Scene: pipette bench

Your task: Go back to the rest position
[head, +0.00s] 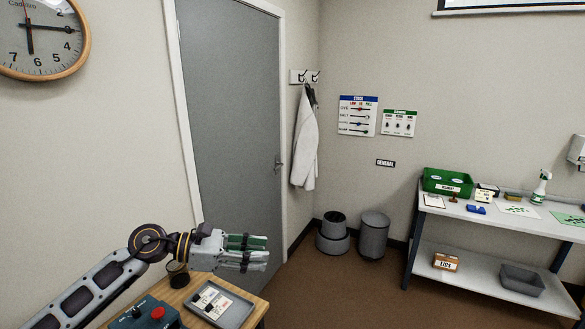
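My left gripper (262,251) reaches in from the lower left and points right, above a small wooden table (183,296). Its grey fingers show green parts. The fingers lie close together in this view, and I cannot tell whether there is a gap between their tips. No held object can be made out. My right gripper is out of view.
On the wooden table are a grey tray (236,314) with a printed card and a dark box with a red button (157,313). A bench (480,211) with a green bin (447,182) stands right. Two grey bins (373,234) stand in the corner. Floor between is clear.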

